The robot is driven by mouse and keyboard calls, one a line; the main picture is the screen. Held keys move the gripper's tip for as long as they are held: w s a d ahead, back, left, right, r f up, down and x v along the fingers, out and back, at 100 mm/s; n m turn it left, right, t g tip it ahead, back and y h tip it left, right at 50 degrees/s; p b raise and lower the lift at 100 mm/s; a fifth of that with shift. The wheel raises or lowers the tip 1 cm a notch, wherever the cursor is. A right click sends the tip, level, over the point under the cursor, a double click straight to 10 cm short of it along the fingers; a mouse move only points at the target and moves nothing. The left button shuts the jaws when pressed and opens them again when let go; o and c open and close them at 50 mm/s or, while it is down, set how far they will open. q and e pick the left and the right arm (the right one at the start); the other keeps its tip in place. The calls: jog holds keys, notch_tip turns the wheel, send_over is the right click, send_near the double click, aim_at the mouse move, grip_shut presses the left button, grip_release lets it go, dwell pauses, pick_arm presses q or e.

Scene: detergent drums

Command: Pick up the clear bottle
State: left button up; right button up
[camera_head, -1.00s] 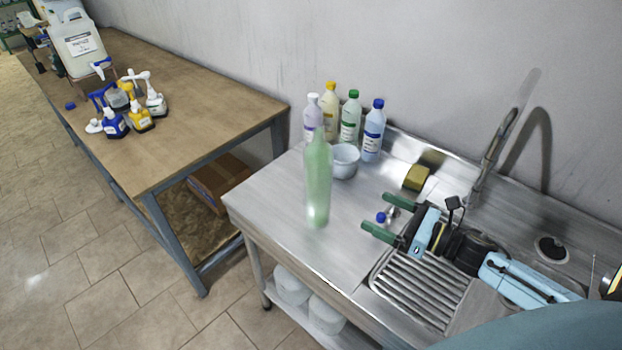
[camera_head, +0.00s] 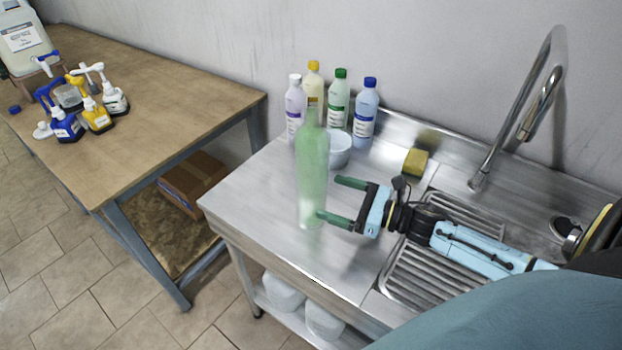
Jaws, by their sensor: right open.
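The clear bottle (camera_head: 312,170) is tall, greenish and see-through. It stands upright on the steel counter near its front left. My right gripper (camera_head: 328,199) comes in from the right, low over the counter. Its two green fingers are spread wide and point left at the lower half of the bottle. The nearer fingertip overlaps the bottle's lower edge in the picture; I cannot tell whether it touches. The farther fingertip lies just right of the bottle. Nothing is held. My left gripper does not show.
Several capped bottles (camera_head: 338,97) and a white bowl (camera_head: 339,149) stand behind the clear bottle. A yellow sponge (camera_head: 415,162) lies at the back by the tap (camera_head: 512,115). The wooden table (camera_head: 150,110) at left holds pump bottles. Counter left of the bottle is free.

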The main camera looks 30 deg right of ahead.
aim_at(306, 155)
jog(key=x, duration=0.7)
jog(key=shift+w+a+p, duration=0.2)
jog(key=shift+w+p, duration=0.1)
jog(key=shift+w, duration=0.05)
jog(key=c, duration=1.1)
notch_tip(306, 155, up, 10)
jog(key=shift+p, duration=0.5)
jog(key=shift+s+a+f+m+t+h+b, duration=0.25)
jog(key=shift+s+a+m+t+h+b, duration=0.4)
jog(key=shift+s+a+m+h, duration=0.65)
jog(key=shift+s+a+f+m+t+h+b, duration=0.3)
jog(key=shift+s+a+m+h+b, duration=0.5)
jog(key=shift+a+h, duration=0.95)
jog(key=shift+s+a+f+m+t+h+b, duration=0.2)
jog(key=shift+s+a+m+t+h+b, duration=0.35)
jog(key=shift+s+a+m+h+b, duration=1)
